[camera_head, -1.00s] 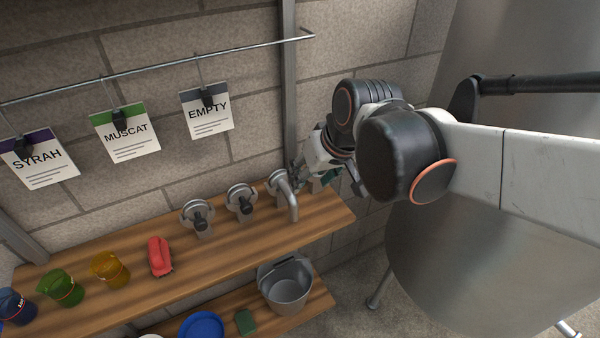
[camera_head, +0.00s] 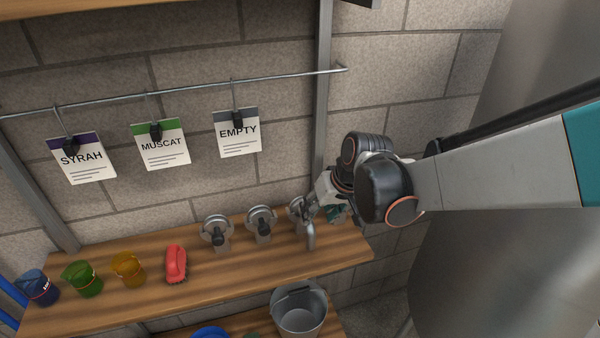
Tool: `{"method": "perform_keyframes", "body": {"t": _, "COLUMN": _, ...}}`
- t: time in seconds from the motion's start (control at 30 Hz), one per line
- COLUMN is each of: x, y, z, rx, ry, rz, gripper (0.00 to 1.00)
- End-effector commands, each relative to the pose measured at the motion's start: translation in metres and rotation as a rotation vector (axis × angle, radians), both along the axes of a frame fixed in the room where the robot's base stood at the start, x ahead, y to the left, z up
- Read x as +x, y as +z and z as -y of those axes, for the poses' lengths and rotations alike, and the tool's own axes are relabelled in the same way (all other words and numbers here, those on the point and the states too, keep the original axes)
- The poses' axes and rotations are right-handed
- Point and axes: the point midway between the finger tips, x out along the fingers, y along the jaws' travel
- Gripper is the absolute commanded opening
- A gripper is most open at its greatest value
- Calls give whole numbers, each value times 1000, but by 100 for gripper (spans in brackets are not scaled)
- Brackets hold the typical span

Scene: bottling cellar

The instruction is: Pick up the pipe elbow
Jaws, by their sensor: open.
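The pipe elbow (camera_head: 310,236) is a grey metal bent pipe at the right end of the upper wooden shelf (camera_head: 345,252). Its lower, downturned end shows below my gripper. Its upper part and flange are partly hidden by the gripper. My gripper (camera_head: 312,206) reaches in from the right, with its fingers open at the upper part of the elbow. I cannot tell whether the fingers touch it or stand on both sides of it.
Two grey valve fittings (camera_head: 262,224) (camera_head: 216,233) stand left of the elbow. Farther left are a red brush (camera_head: 176,264) and yellow (camera_head: 129,269), green (camera_head: 82,279) and blue jugs (camera_head: 38,287). A grey bucket (camera_head: 300,312) is below. A metal post (camera_head: 321,110) rises behind.

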Motion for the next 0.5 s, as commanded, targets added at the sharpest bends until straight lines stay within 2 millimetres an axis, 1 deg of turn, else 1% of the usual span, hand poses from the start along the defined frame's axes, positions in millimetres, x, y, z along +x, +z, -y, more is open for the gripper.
{"method": "perform_keyframes", "body": {"t": 0.03, "x": 2, "y": -6, "z": -2, "rx": 0, "ry": 1, "rz": 0, "gripper": 47}}
{"method": "perform_keyframes", "body": {"t": 0.27, "x": 5, "y": -15, "z": -6, "rx": 0, "ry": 0, "rz": 0, "gripper": 47}}
{"method": "perform_keyframes", "body": {"t": 0.37, "x": 8, "y": -24, "z": -11, "rx": 1, "ry": 1, "rz": 0, "gripper": 47}}
{"method": "perform_keyframes", "body": {"t": 0.5, "x": 15, "y": -43, "z": -20, "rx": 0, "ry": 1, "rz": 1, "gripper": 47}}
